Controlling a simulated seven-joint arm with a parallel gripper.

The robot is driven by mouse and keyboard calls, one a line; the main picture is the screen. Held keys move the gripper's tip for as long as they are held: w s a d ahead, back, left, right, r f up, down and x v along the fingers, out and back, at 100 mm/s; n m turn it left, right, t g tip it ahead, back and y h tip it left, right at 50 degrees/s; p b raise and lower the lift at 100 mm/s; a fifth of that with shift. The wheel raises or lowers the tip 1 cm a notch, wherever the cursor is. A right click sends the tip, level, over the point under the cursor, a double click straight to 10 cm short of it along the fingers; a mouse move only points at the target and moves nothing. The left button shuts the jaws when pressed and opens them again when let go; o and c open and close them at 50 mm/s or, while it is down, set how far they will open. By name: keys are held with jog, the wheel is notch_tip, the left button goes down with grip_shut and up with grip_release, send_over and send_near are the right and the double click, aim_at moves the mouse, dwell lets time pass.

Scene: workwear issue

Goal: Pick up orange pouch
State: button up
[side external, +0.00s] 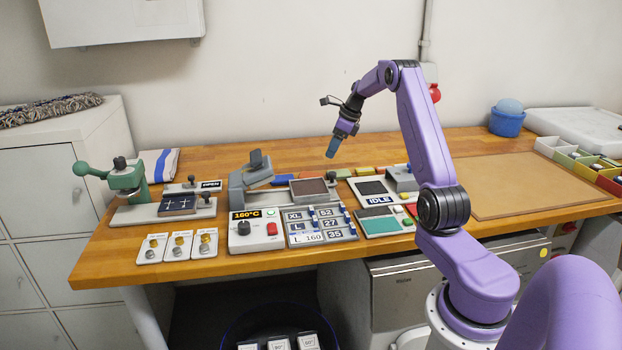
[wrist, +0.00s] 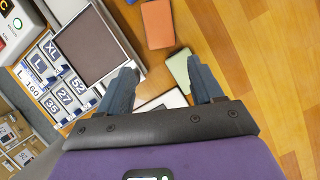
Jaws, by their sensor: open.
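The orange pouch (wrist: 157,24) is a small flat rectangle lying on the wooden table, near the top of the wrist view, beside the dark platen. In the side external view the orange pouch (side external: 311,174) shows as a thin strip behind the press, partly hidden. My gripper (wrist: 161,76) is open and empty, with its two blue fingers apart. The pouch lies beyond the fingertips and is not between them. In the side external view my gripper (side external: 332,148) hangs above the table, clear of the pouch.
A pale green pouch (wrist: 180,70) lies close to the orange one, partly behind a fingertip. The heat press with its dark platen (wrist: 88,42) and size panel (wrist: 62,88) stand alongside. A device marked IDLE (side external: 379,200) stands to the right. Bare wood (wrist: 265,70) lies right in the wrist view.

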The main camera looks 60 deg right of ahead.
send_near(316, 175)
jog(key=f, duration=0.3)
jog(key=shift+w+a, duration=0.1)
jog(key=shift+a, duration=0.15)
jog(key=shift+w+x, duration=0.15)
jog(key=shift+x, duration=1.2)
jog(key=shift+w+x, duration=0.2)
jog(key=shift+x, duration=1.1)
jog(key=shift+r, duration=0.15)
jog(key=c, duration=0.9)
jog(key=shift+r, duration=0.1)
